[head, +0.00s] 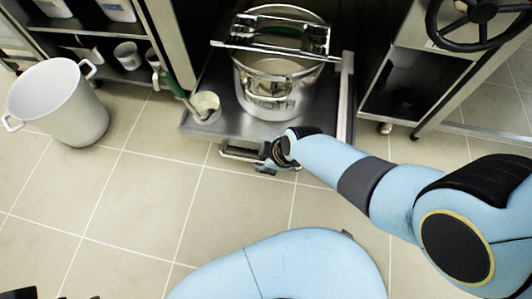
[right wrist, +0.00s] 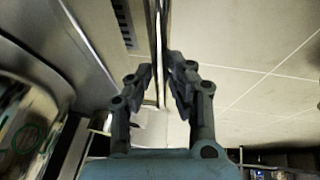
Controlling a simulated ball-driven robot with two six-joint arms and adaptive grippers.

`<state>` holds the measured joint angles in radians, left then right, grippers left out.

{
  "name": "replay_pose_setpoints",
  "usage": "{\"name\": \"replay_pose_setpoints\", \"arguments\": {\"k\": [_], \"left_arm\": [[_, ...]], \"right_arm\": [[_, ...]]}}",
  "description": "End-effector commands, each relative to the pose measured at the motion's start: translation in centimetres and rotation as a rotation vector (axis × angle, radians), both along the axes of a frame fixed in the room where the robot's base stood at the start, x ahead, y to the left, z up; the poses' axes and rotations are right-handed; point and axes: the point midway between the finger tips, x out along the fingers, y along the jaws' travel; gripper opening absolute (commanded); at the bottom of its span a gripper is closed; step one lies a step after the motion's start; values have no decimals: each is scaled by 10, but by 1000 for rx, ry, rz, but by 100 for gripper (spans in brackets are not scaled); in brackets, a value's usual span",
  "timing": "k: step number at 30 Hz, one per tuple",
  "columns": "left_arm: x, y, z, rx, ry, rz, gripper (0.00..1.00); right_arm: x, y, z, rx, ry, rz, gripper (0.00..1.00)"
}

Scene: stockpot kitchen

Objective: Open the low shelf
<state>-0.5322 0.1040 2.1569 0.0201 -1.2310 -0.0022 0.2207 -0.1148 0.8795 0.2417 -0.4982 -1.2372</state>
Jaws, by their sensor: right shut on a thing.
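The low shelf (head: 215,115) is a grey metal pull-out tray that juts out of the dark cabinet opening over the floor. Its bar handle (head: 240,153) runs along the front edge. My right gripper (head: 273,158) is at the right part of this handle, and the arm hides some of it. In the right wrist view its two dark fingers (right wrist: 164,85) close around the narrow handle bar (right wrist: 161,45). At the bottom left of the head view, small dark parts of my left gripper (head: 20,293) show, mostly cut off.
A big steel stockpot (head: 265,90) stands on the shelf, with a small cup (head: 205,106) and a green-handled tool left of it. A white pot (head: 60,100) stands on the floor at left. A black handwheel (head: 480,12) is at upper right. The tiled floor in front is clear.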

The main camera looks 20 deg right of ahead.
Motion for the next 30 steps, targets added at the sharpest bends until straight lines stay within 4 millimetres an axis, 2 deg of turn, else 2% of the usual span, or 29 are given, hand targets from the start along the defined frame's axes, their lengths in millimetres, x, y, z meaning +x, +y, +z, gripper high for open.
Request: {"name": "replay_pose_setpoints", "arguments": {"k": [11, 12, 17, 26, 30], "left_arm": [[4, 1, 0, 2, -5, 0, 40], [4, 1, 0, 2, -5, 0, 40], [2, 1, 0, 2, -4, -1, 40], [-1, 1, 0, 3, 0, -2, 40], [0, 1, 0, 2, -1, -2, 40]], "right_arm": [[-6, 5, -1, 7, 11, 0, 0], [-7, 5, -1, 8, 12, 0, 19], [-6, 5, -1, 7, 12, 0, 40], [-5, 3, 0, 4, 6, 0, 40], [-6, 1, 7, 4, 4, -1, 40]]}}
